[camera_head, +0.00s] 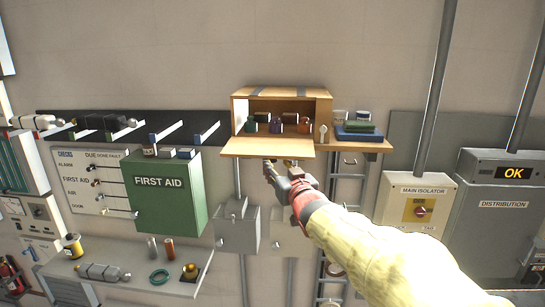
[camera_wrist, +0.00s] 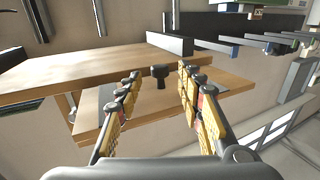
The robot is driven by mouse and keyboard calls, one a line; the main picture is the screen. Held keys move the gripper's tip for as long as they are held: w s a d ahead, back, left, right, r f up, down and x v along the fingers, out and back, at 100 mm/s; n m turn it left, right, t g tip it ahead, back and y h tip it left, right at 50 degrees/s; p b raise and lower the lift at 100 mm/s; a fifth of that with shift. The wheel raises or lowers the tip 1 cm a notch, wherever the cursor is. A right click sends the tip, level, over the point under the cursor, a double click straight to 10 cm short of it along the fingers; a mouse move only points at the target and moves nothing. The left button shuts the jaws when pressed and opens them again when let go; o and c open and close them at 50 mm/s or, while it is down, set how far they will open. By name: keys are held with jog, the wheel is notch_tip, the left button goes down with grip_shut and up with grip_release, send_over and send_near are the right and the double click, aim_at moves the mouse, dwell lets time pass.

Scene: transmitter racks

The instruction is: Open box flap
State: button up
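A wooden box (camera_head: 326,111) sits on a wall shelf in the head view. Its front is open, and its flap (camera_head: 265,148) is lowered, sticking out toward me roughly level. Small dark, green and orange items show inside. My gripper (camera_head: 279,164) is just below the flap's front edge, toward its right side. In the wrist view my gripper (camera_wrist: 158,88) is open, its fingers apart with a dark knob (camera_wrist: 160,72) in the gap between and beyond them. Two wooden boards (camera_wrist: 85,69) lie behind the fingers; I cannot tell which is the flap. Contact with the knob is unclear.
A green first aid box (camera_head: 165,200) hangs at lower left. A rack with projecting dividers (camera_head: 160,130) runs left of the box. Blue and green items (camera_head: 358,131) lie on the shelf to its right. Grey boxes (camera_head: 238,232) and a ladder (camera_head: 348,180) are below.

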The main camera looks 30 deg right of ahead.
aim_at(274, 160)
jog(key=shift+p+x, duration=0.6)
jog(key=shift+x, duration=1.95)
jog(key=shift+c, duration=1.3)
grip_shut()
